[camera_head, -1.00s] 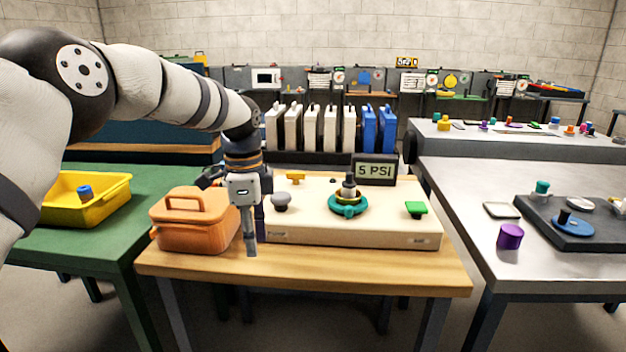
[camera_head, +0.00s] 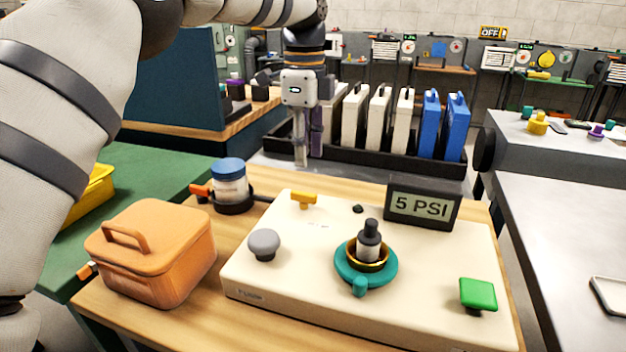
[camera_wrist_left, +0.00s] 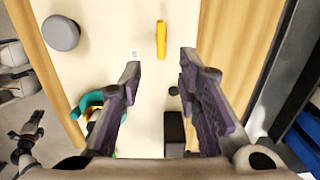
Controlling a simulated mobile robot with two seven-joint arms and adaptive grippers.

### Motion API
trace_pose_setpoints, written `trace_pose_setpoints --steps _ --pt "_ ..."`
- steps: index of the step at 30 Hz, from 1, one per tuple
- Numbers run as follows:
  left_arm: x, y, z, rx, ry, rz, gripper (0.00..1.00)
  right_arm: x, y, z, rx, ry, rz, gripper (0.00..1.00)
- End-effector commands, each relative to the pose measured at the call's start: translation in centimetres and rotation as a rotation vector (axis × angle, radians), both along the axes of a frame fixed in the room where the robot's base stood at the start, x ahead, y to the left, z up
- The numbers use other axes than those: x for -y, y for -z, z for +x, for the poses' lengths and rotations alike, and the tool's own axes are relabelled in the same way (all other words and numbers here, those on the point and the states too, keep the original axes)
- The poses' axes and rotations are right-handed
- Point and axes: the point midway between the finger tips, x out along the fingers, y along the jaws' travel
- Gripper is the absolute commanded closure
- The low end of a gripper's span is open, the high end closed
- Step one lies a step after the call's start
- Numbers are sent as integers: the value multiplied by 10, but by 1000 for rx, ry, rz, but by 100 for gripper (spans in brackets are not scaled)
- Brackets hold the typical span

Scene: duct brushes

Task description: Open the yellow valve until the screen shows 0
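The yellow valve (camera_head: 303,200) is a small T-shaped handle at the back left of the cream panel (camera_head: 300,290). The screen (camera_head: 422,205) at the panel's back right reads 5 PSI. My left gripper (camera_head: 308,160) points down above and behind the panel, apart from the valve. In the left wrist view its fingers (camera_wrist_left: 160,60) are spread and empty. The yellow valve (camera_wrist_left: 161,40) shows ahead, between the lines of the fingertips. A dark gripper (camera_wrist_left: 28,135), seemingly my right one, shows small at the lower left; its opening is unclear.
The panel also carries a grey knob (camera_head: 264,243), a teal ring (camera_head: 366,263) around a dark-topped post, and a green button (camera_head: 478,294). An orange case (camera_head: 152,250) and a blue-lidded jar (camera_head: 229,183) stand left. A black rack of white and blue plates stands behind.

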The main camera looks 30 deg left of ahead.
Motion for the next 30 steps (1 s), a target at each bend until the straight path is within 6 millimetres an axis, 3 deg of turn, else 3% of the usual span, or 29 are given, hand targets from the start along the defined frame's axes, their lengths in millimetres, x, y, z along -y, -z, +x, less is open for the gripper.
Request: trace_pose_setpoints --steps 6,12,20,21,25,30 --pt "0 54 -1 -1 0 0 69 0 -6 6 21 0 0 100" --pt "0 81 0 2 0 -1 69 0 -7 8 26 1 0 100" --pt "0 85 0 1 -1 0 69 0 -7 8 26 1 0 100" --pt "0 85 0 1 -1 0 71 0 -7 8 26 1 0 100" --pt "0 85 0 1 -1 0 100 0 -7 8 26 1 0 100" --pt "0 85 0 2 -1 0 100 0 -7 8 26 1 0 100"
